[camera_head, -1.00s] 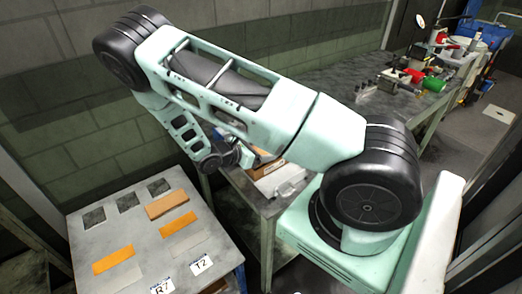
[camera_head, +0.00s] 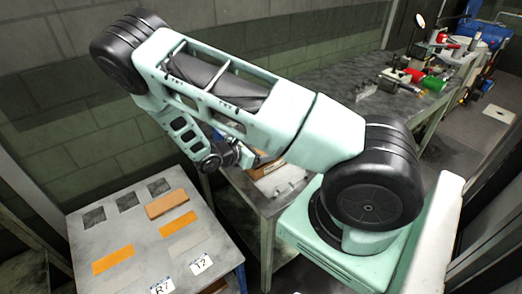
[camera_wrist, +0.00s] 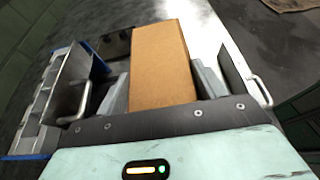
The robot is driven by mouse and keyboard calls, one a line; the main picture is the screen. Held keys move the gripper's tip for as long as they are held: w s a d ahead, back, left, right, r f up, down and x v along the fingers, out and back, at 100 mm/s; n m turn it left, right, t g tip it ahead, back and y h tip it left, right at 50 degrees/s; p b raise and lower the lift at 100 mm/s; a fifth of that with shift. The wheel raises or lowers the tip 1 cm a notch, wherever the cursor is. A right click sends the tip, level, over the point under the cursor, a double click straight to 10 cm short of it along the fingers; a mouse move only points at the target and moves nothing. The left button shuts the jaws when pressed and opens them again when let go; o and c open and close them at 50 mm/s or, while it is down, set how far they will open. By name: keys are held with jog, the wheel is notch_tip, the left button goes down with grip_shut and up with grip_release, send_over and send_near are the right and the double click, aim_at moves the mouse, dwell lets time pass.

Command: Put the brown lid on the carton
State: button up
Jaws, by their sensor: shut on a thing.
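The brown lid (camera_wrist: 162,60), a plain cardboard piece, fills the middle of the wrist view. My gripper (camera_wrist: 163,85) is shut on it, with a grey finger against each side. I cannot make out the carton clearly in either view.
A grey table (camera_head: 140,229) at lower left holds a brown block (camera_head: 167,203), orange plates, dark squares and labels. A long bench (camera_head: 336,80) carries tools and red and green parts. The wrist view shows a blue-edged grey rack (camera_wrist: 52,90) and a metal handle (camera_wrist: 262,91).

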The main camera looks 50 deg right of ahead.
jog(key=shift+f+b, duration=0.8)
jog(key=shift+f, duration=0.4)
jog(key=o, duration=1)
jog(key=b+v, duration=0.4)
jog(key=v, duration=1.3)
jog(key=shift+w+a+r, duration=0.1)
jog(key=shift+w+a, duration=0.05)
jog(key=shift+a, duration=0.05)
jog(key=s+a+r+m+t+y, duration=0.1)
jog(key=s+a+r+m+y, duration=0.1)
jog(key=s+a+r+y, duration=0.2)
jog(key=s+a+r+m+t+y, duration=0.1)
jog(key=s+a+r+m+y, duration=0.2)
jog(key=s+a, duration=0.7)
jog(key=s+a+r+m+t+y, duration=0.1)
jog(key=s+a+r+m+y, duration=0.1)
jog(key=s+a+r+y, duration=0.3)
jog(key=shift+s+a+r+m+y, duration=0.2)
jog(key=shift+s+a+y, duration=0.25)
jog(key=shift+s+a, duration=0.2)
jog(key=shift+s+a+r+m+y, duration=0.15)
jog(key=shift+s+a+y, duration=0.3)
jog(key=shift+s+a, duration=0.25)
